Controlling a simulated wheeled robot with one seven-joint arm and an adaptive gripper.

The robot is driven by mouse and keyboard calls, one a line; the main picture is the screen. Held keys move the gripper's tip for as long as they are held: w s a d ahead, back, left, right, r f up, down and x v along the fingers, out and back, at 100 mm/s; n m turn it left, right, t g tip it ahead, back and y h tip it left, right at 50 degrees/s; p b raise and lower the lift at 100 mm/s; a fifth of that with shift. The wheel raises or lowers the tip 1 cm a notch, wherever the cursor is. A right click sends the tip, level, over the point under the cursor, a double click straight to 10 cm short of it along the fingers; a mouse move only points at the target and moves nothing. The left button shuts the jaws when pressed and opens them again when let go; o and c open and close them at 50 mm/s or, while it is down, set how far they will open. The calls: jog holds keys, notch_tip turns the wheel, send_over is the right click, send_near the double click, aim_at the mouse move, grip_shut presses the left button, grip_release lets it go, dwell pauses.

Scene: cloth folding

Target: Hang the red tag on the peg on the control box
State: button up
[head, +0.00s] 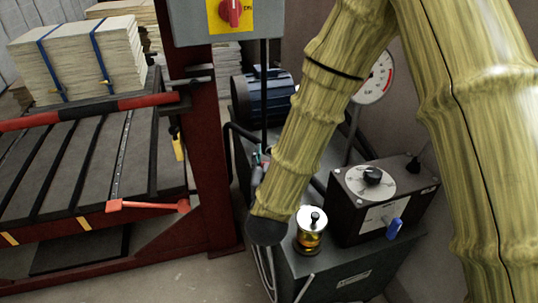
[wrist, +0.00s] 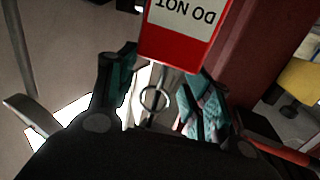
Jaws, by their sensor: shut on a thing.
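The red tag (wrist: 205,50), with a white panel reading "DO NOT" upside down, is at the fingertips of my gripper (wrist: 165,82) in the wrist view. The teal fingers stand either side of a metal ring (wrist: 153,98) below the tag. In the head view my gripper (head: 261,160) is small, beside the machine and partly hidden by my arm; I cannot make out the tag there. A dark control box (head: 350,215) with a round dial stands on the machine, right of my gripper. A short black post (head: 413,163) stands on its far right corner; I cannot tell if this is the peg.
A grey box (head: 190,28) with a red switch on a yellow plate is above, on a red post (head: 200,150). A blue motor (head: 265,95) and a gauge (head: 376,80) are behind.

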jog(key=d+r+y+p, duration=0.1)
jog(key=d+r+p, duration=0.1)
jog(key=r+p, duration=0.6)
jog(key=d+r+y+p, duration=0.2)
jog(key=r+p, duration=0.7)
jog(key=r, duration=0.3)
jog(key=shift+w+r+g, duration=0.2)
jog(key=shift+r+g, duration=0.1)
jog(key=shift+r, duration=0.1)
jog(key=shift+a, duration=0.1)
jog(key=shift+w+a+f+p, duration=0.15)
jog(key=shift+w+a, duration=0.3)
jog(key=shift+w, duration=0.9)
jog(key=shift+w+a+f+p, duration=0.15)
jog(key=shift+w+a, duration=0.25)
jog(key=shift+w, duration=1)
jog(key=shift+w+a+f+p, duration=0.15)
jog(key=shift+w+a, duration=0.3)
jog(key=shift+w, duration=0.9)
jog(key=shift+w+a+f+b, duration=0.2)
jog(key=shift+w+f+b, duration=0.2)
jog(key=shift+w, duration=0.2)
jog(key=o, duration=1.3)
jog(key=shift+c, duration=0.2)
